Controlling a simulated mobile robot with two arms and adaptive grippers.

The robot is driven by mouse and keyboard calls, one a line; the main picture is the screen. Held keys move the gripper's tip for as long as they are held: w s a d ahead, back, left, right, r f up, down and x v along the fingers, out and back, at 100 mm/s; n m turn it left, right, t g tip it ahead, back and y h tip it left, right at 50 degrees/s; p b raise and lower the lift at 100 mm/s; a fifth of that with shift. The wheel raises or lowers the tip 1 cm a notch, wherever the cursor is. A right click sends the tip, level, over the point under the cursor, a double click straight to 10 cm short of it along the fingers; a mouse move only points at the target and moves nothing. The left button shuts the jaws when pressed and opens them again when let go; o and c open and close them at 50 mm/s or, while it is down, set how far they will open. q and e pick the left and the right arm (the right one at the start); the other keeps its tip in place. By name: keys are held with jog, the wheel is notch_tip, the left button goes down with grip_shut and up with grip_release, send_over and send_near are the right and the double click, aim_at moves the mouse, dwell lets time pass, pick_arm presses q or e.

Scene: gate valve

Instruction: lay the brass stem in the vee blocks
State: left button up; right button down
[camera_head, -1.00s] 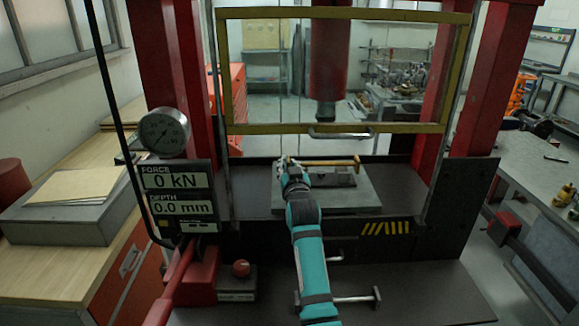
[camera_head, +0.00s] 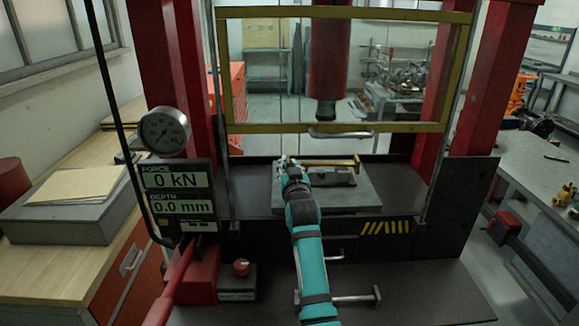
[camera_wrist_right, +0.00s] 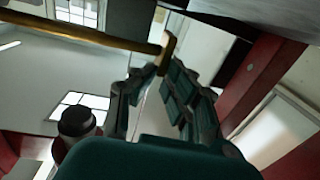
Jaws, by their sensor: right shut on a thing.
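The brass stem (camera_head: 332,162) lies roughly level in the head view, above the dark vee blocks (camera_head: 340,179) on a grey plate (camera_head: 350,202) in the press. A wider collar shows at its right end. My right gripper (camera_head: 288,163) is shut on the stem near its left end. In the right wrist view the stem (camera_wrist_right: 85,31) runs in from the upper left to a collar at the fingertips (camera_wrist_right: 158,75). My arm and hand hide part of the vee blocks, and I cannot tell whether the stem touches them. My left gripper is not in view.
Red posts flank the bed. A force and depth display (camera_head: 178,193) and a red lever (camera_head: 175,285) are at left. The plate's right side is clear.

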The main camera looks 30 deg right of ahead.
jog(key=shift+f+b, duration=0.35)
jog(key=shift+f, duration=0.2)
jog(key=c, duration=1.3)
grip_release()
jog(key=shift+s, duration=0.1)
jog(key=shift+c, duration=0.2)
jog(key=shift+f, duration=0.2)
jog(key=v, duration=0.7)
jog(key=shift+s+a+r, duration=0.2)
jog(key=shift+s, duration=0.05)
jog(key=shift+w, duration=0.1)
